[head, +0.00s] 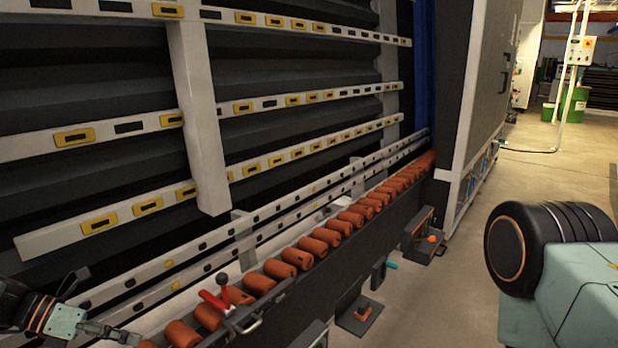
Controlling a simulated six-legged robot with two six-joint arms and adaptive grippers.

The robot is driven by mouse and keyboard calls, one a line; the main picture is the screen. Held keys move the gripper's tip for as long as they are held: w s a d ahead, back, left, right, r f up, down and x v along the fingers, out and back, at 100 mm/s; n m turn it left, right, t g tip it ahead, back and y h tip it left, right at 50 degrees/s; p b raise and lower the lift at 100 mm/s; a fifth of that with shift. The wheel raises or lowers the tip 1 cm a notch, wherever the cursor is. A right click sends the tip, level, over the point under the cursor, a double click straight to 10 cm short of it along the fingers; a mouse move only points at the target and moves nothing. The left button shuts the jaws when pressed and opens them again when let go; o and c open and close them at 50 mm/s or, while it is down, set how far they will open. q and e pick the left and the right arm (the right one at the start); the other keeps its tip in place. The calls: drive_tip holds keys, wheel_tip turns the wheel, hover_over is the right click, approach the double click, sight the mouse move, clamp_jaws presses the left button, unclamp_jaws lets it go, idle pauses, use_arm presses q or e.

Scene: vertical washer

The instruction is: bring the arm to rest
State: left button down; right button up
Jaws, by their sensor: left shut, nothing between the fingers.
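My left gripper (118,335) is at the lower left of the head view, in front of the lower rails of the vertical washer (205,120). Its fingers are shut and hold nothing. Its tip is close to the near end of a row of orange rollers (296,258); I cannot tell whether it touches anything. My right gripper is not in view.
Small brackets (358,314) and a control box (424,238) stick out below the roller row. A tall grey cabinet (484,90) stands behind. Green bins (574,105) stand far back.

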use_arm(q)
drive_tip(key=s+d+f+m+g+y, duration=0.2)
drive_tip(key=s+f+m+y, duration=0.8)
drive_tip(key=f+m, duration=0.55)
drive_tip(key=s+d+m, duration=0.3)
drive_tip(key=s+m, duration=0.1)
drive_tip(key=s, duration=0.4)
drive_tip(key=s+d+m, duration=0.4)
drive_tip(key=s+m, duration=0.1)
drive_tip(key=s, duration=0.2)
drive_tip(key=s+d+m+g, duration=0.1)
drive_tip(key=s+d+m, duration=0.3)
drive_tip(key=s, duration=0.4)
drive_tip(key=shift+s+f+m+y, duration=0.3)
drive_tip(key=shift+s+m, duration=0.05)
drive_tip(key=shift+m, duration=0.3)
drive_tip(key=shift+s+a, duration=0.2)
